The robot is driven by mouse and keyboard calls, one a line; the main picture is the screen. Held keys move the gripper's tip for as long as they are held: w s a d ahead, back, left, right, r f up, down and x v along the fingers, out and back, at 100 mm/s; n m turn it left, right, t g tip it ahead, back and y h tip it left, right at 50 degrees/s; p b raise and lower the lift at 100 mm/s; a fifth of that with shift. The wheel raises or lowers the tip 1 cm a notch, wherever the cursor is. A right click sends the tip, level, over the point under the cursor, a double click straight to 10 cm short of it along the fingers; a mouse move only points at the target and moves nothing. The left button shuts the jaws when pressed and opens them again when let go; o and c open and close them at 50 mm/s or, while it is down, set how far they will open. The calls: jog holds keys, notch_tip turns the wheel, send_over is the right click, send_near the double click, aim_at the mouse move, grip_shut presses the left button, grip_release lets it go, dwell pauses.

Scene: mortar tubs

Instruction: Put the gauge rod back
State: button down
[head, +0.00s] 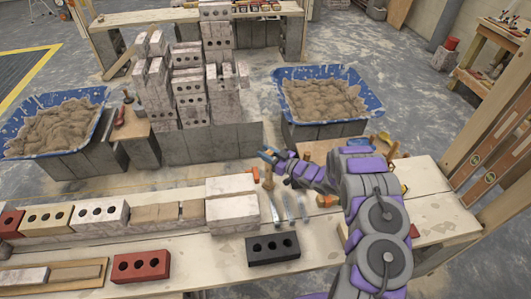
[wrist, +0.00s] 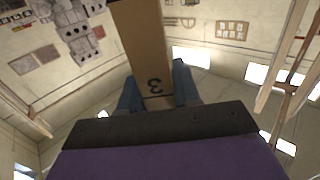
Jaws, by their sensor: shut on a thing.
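My gripper (head: 268,154) is over the far edge of the workbench, near the middle of the head view, with its blue fingers pointing left. In the wrist view its blue fingers (wrist: 185,88) are shut on the gauge rod (wrist: 148,45), a flat tan wooden strip marked with a 3. The rod runs from between the fingers up out of the top of the wrist view. In the head view I cannot clearly make out the rod. No holder for it is clearly identifiable.
Blue mortar tubs (head: 53,118) and (head: 330,95) stand on grey blocks beyond the bench (head: 330,258). A stepped brick wall (head: 190,90) rises between them. Bricks, a black brick (head: 273,248) and trowels (head: 288,207) lie on the bench. Brown levels (head: 502,150) lean at the right.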

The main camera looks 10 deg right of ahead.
jog(key=shift+d, duration=1.05)
jog(key=shift+a+f, duration=0.2)
jog(key=shift+f, duration=0.2)
jog(key=c, duration=1.1)
grip_release()
jog(key=shift+c, duration=0.2)
jog(key=o, duration=0.4)
jog(key=shift+a, duration=0.5)
jog(key=shift+s+d, duration=0.15)
jog(key=shift+d, duration=0.3)
jog(key=p+v, duration=0.2)
jog(key=v, duration=1.4)
jog(key=shift+s, duration=0.3)
jog(key=shift+w+d, duration=0.1)
